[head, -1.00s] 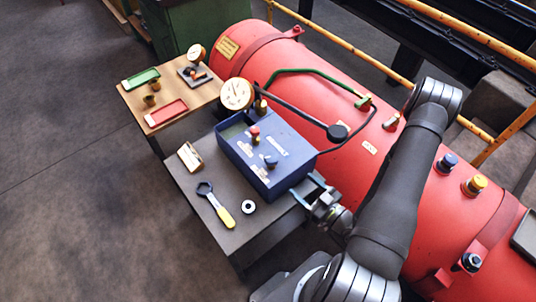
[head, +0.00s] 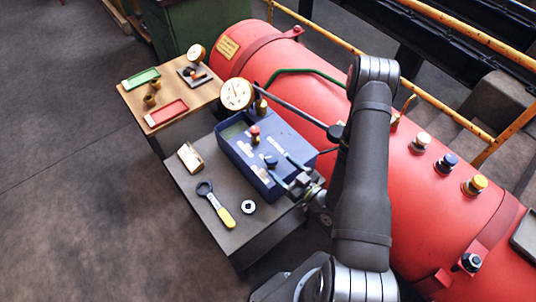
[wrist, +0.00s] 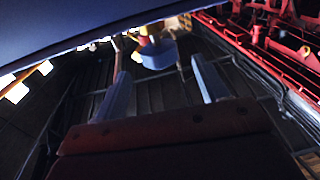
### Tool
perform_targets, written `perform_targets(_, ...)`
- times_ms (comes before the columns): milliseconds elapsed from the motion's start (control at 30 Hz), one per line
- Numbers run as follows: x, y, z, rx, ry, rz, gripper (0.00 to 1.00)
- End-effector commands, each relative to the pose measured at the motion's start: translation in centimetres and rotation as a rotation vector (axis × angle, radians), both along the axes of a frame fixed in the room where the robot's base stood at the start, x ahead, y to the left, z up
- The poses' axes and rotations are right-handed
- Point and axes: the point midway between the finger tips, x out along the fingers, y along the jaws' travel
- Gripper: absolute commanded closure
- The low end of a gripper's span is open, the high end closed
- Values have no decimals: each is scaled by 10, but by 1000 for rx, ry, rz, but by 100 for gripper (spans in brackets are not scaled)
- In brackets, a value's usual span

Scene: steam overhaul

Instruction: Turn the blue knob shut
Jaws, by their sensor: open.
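The blue knob (head: 270,161) stands on the top of the blue box (head: 235,160), near its front right part. In the wrist view the blue knob (wrist: 158,56) shows just beyond the fingertips, roughly midway between them. My gripper (head: 281,166) comes from the right over the box's front right corner, with its fingers pointing at the knob. Its two fingers also show apart in the wrist view (wrist: 160,68), with nothing held between them. I cannot tell whether a finger touches the knob.
A red knob (head: 254,131) and a dial gauge (head: 237,94) are behind the blue knob. A yellow-handled wrench (head: 222,213), a ring (head: 249,208) and a small card stand (head: 190,157) are on the grey table. The red boiler (head: 420,205) lies behind, with several capped fittings.

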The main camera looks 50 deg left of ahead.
Motion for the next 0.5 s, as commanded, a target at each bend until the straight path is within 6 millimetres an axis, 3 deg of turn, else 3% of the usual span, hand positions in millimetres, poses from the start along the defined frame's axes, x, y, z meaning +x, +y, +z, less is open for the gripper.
perform_targets(300,-5,49,1,2,-3,4,33)
perform_targets(500,-6,71,0,0,-1,2,33)
